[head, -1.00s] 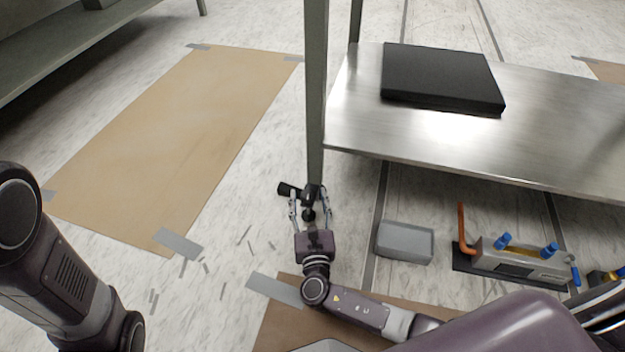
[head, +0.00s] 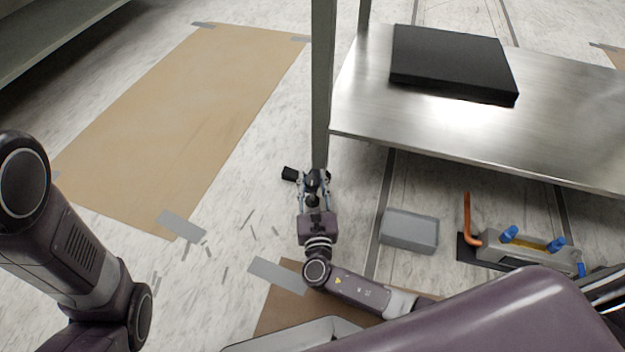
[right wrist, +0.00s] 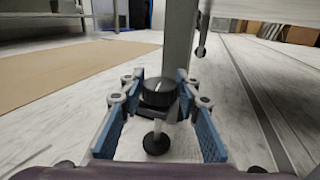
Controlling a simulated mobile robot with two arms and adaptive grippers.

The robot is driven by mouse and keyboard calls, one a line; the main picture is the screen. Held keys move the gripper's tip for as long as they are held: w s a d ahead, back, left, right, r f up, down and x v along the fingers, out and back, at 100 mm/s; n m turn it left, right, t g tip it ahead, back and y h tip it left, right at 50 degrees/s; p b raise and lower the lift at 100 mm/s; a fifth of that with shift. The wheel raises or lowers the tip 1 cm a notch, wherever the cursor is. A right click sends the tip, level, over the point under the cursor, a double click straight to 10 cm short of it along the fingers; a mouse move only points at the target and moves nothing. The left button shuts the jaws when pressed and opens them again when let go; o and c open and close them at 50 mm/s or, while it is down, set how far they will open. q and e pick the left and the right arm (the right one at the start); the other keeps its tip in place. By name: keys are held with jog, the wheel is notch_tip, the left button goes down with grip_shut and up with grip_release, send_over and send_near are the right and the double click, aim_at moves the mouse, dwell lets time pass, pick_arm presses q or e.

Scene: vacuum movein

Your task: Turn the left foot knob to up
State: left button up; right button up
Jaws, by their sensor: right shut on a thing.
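The left foot knob (right wrist: 158,91) is black and round with a pale line on top. It sits at the bottom of a grey-green table leg (head: 322,90), above a small round black foot (right wrist: 156,143) on a thin stem. In the head view the knob (head: 314,179) is small and partly hidden by my fingers. My right gripper (head: 313,186) is shut on the knob, with a finger on either side of it; its blue-padded fingers also show in the right wrist view (right wrist: 160,110). My left arm shows at the left, but its gripper is out of view.
A steel shelf (head: 480,140) right of the leg carries a flat black box (head: 453,62). Below it on the floor are a grey box (head: 409,231) and a device with blue handles (head: 520,250). Brown sheets (head: 180,120) are taped to the floor.

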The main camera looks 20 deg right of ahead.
jog(key=shift+d+y, duration=0.1)
jog(key=shift+y, duration=0.2)
jog(key=n+y, duration=0.2)
jog(key=y, duration=0.1)
jog(key=shift+b, duration=0.35)
jog(key=n+y+b, duration=0.1)
jog(key=n+y, duration=0.1)
jog(key=n+y+b, duration=0.2)
jog(key=y, duration=0.1)
jog(key=shift+w+d+f+y, duration=0.1)
jog(key=shift+d+f+y, duration=0.05)
jog(key=shift+y, duration=0.15)
jog(key=n+g+y+b, duration=0.1)
jog(key=y, duration=0.1)
jog(key=n+g+y, duration=0.1)
jog(key=shift+w+r+n+y+b, duration=0.1)
jog(key=shift+r+n+y+b, duration=0.1)
jog(key=shift+n+y+b, duration=0.2)
jog(key=n+g+y, duration=0.4)
jog(key=y, duration=0.1)
jog(key=shift+r, duration=0.1)
jog(key=shift+n+g+y, duration=1.2)
jog(key=shift+n+g, duration=0.2)
jog(key=shift+g, duration=0.6)
jog(key=shift+n+g, duration=0.3)
jog(key=shift+g, duration=0.1)
jog(key=o, duration=1.2)
jog(key=shift+a, duration=0.2)
jog(key=shift+c, duration=0.2)
